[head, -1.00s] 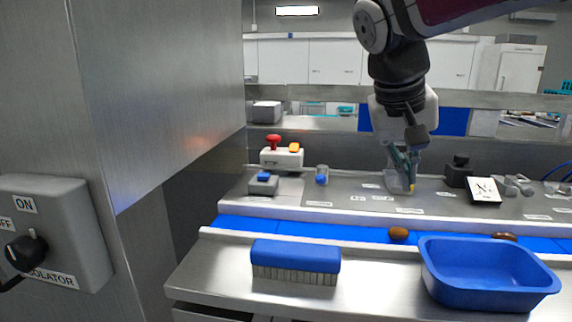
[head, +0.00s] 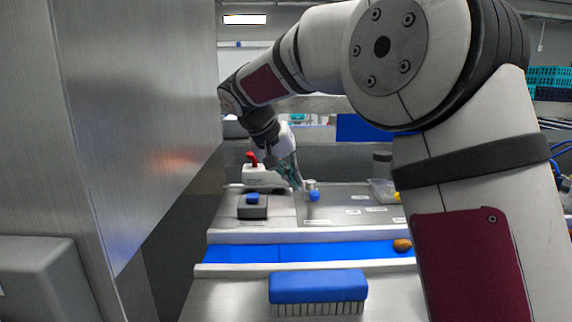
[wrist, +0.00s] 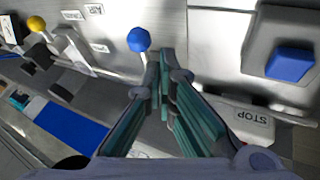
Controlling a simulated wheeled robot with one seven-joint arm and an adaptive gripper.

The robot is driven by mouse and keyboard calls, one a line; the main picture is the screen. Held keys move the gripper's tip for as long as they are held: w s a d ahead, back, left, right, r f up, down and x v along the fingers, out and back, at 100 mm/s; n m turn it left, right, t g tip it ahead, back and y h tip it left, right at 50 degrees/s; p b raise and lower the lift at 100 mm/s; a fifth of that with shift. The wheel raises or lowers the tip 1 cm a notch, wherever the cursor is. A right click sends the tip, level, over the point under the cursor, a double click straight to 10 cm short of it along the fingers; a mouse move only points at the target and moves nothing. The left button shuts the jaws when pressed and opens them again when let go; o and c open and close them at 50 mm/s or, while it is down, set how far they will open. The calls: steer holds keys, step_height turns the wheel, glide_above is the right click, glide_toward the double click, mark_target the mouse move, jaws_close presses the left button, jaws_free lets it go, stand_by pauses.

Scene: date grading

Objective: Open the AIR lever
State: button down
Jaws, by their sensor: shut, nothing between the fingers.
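The lever with a blue ball knob (head: 313,196) stands on the steel panel behind the blue belt. In the wrist view the blue knob (wrist: 138,39) is just beyond and left of my fingertips, near an upside-down label reading AIR (wrist: 93,9). My gripper (head: 299,184) is shut with its fingers together and empty, pointing down just left of the knob in the head view. Its fingertips also show in the wrist view (wrist: 161,58). I cannot tell whether they touch the knob. The lever's lower part is partly hidden.
A grey box with a blue button (head: 252,198) stands left of the lever. Behind it is a white box with a red knob (head: 251,157). A yellow-knobbed lever (wrist: 36,24) shows in the wrist view. A blue brush (head: 318,286) lies in front of the belt (head: 330,252). A steel wall stands left.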

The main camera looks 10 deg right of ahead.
mark_target(312, 191)
steer(key=shift+x, duration=1.85)
steer(key=shift+s+d+n+t+p, duration=0.3)
steer(key=shift+d+n+p, duration=0.1)
steer(key=shift+n+p, duration=0.15)
steer(key=d+n, duration=0.1)
steer(key=s+n+t+y+p, duration=0.1)
steer(key=n, duration=0.1)
steer(key=shift+d+r+y, duration=0.1)
steer(key=shift+d+y, duration=0.2)
steer(key=shift+d, duration=0.1)
steer(key=d+n+p, duration=0.1)
steer(key=n, duration=0.1)
steer(key=d+n+t+y+p, duration=0.1)
steer(key=shift+s+d+n+y, duration=0.1)
steer(key=shift+s+n+y, duration=0.1)
steer(key=shift+n+y, duration=0.15)
steer(key=shift+w+d, duration=0.25)
steer(key=shift+d, duration=0.5)
steer(key=shift+w+d, duration=0.25)
steer(key=shift+d, duration=0.5)
steer(key=shift+w+d+b, duration=0.65)
steer(key=shift+w+d, duration=0.2)
steer(key=shift+d, duration=0.2)
steer(key=shift+w+d, duration=0.1)
